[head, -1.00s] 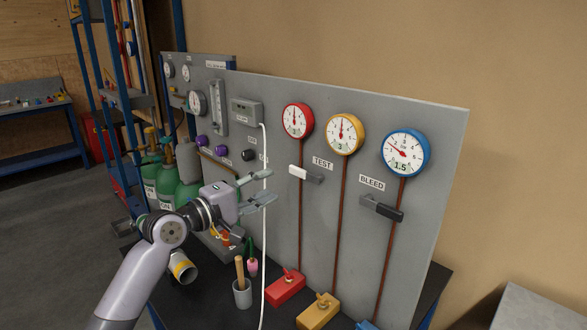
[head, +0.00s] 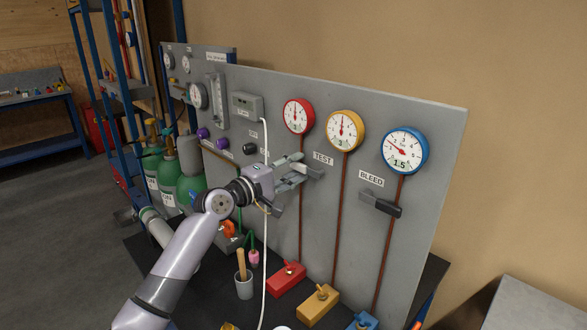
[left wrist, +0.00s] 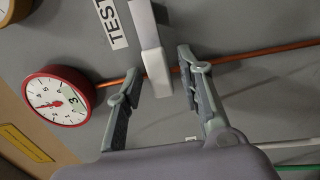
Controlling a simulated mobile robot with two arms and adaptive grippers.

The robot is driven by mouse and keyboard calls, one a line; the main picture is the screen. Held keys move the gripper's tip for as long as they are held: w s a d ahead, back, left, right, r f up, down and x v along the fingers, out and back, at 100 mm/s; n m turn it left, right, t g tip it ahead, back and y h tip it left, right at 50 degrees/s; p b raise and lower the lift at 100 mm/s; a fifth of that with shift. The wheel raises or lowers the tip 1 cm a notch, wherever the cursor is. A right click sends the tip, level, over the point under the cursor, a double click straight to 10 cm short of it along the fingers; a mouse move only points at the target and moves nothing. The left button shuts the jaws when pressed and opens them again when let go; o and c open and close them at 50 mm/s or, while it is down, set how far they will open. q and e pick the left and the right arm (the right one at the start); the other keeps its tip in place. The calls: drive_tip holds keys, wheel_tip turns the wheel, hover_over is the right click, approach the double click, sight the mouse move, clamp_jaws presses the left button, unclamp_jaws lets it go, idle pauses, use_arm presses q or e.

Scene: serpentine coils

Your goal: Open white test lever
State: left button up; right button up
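The white test lever (left wrist: 157,70) shows in the left wrist view, its white end between my two fingers and its grey end toward the TEST label (left wrist: 112,20). My left gripper (left wrist: 161,75) is open, with one finger on each side of the lever and gaps visible. In the head view my left gripper (head: 297,170) is at the panel, just left of and below the TEST label (head: 323,158), and largely covers the lever. My right gripper is not in view.
The black bleed lever (head: 381,204) sits to the right on the grey panel (head: 250,85). Red (head: 298,116), yellow (head: 345,130) and blue (head: 405,150) gauges are above. A white cable (head: 264,250) hangs near my gripper. A cup (head: 244,286) and coloured blocks stand below.

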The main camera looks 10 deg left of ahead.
use_arm(q)
clamp_jaws()
idle(0.6)
